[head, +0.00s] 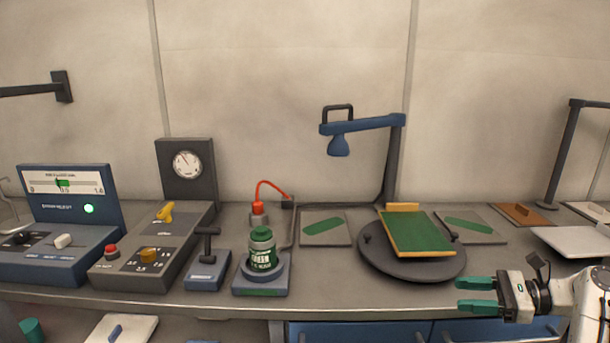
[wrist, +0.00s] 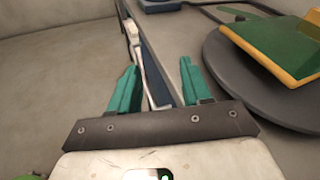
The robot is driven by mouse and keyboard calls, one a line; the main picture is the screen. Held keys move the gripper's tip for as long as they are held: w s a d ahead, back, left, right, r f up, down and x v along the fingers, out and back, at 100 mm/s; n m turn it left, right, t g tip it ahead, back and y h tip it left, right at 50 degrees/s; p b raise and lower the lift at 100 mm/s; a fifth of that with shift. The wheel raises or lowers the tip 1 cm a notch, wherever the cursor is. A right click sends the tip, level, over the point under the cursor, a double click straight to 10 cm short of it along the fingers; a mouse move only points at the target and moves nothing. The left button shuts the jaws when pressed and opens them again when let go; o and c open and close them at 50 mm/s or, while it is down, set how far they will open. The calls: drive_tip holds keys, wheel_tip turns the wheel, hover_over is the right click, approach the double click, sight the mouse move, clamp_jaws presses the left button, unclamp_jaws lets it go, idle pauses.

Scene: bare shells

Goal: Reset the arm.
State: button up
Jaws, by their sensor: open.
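My gripper (head: 478,294) has green fingers and is at the lower right of the head view, in front of the bench's front edge. It reaches in from the right with its fingers pointing left. In the wrist view my gripper (wrist: 157,90) has its two fingers apart with nothing held between them. The front edge of the bench and a pale upright strip show beyond the fingers there. The dark round turntable (wrist: 235,75) is to the right of the fingers, apart from them.
The turntable (head: 375,262) carries a tilted green and yellow board (head: 417,232). A green jar (head: 262,252) stands on a small base left of it. Control boxes (head: 70,245) fill the bench's left. A pale slab (head: 575,241) lies behind my gripper. Blue drawer fronts (head: 360,332) are below.

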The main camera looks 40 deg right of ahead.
drive_tip(key=a+f+n+g+h, duration=0.3)
drive_tip(key=a+f+n+g, duration=0.7)
drive_tip(key=a+f, duration=1.2)
drive_tip(key=s+a+n+g+h, duration=0.2)
drive_tip(key=s+a+n+h, duration=0.4)
drive_tip(key=s+n, duration=0.8)
drive_tip(key=a+n, duration=0.2)
drive_tip(key=a, duration=0.1)
drive_tip(key=shift+n, duration=0.4)
